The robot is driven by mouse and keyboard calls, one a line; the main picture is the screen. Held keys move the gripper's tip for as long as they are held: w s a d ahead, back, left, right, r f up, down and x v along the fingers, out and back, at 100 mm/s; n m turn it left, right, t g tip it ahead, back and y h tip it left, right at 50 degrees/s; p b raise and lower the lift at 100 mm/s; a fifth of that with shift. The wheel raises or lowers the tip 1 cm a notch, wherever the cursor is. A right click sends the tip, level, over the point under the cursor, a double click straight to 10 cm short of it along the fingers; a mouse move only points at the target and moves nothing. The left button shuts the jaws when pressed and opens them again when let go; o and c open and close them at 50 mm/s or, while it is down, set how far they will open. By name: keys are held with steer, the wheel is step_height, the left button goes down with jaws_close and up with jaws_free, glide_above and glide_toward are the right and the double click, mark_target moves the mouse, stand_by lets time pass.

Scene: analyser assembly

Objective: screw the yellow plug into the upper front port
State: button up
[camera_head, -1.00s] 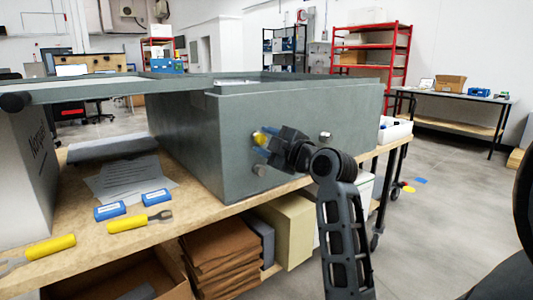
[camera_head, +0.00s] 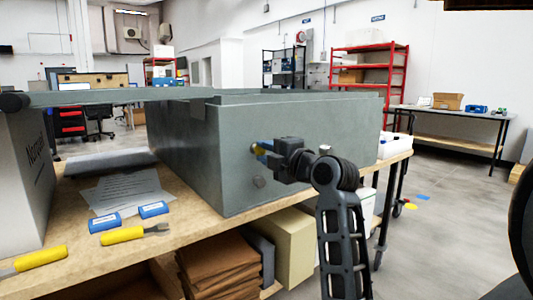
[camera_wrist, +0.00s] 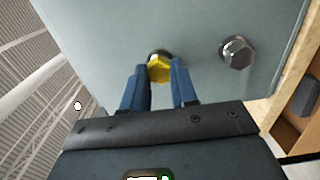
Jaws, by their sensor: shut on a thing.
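The yellow plug (camera_wrist: 159,68) sits at the grey case's front wall (camera_head: 310,130), in front of a dark round port. My gripper (camera_wrist: 159,77) has its two blue fingers on either side of the plug and is shut on it. In the head view my gripper (camera_head: 262,150) reaches the wall from the right, and little of the plug shows. A silver hex fitting (camera_wrist: 237,52) is on the wall beside the plug in the wrist view. In the head view this lower fitting (camera_head: 259,182) is below my gripper. How deep the plug sits cannot be told.
The case stands on a wooden bench (camera_head: 200,226). Blue boxes (camera_head: 153,209), a yellow-handled tool (camera_head: 124,235) and papers (camera_head: 128,187) lie left of it. A white box (camera_head: 22,180) stands at far left. Open floor (camera_head: 440,230) lies to the right.

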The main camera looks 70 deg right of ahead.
jaws_close()
steer(key=shift+m+p, duration=7.6)
steer(key=shift+m, duration=4.4)
steer(key=shift+f, duration=0.1)
steer(key=o, duration=0.6)
jaws_free()
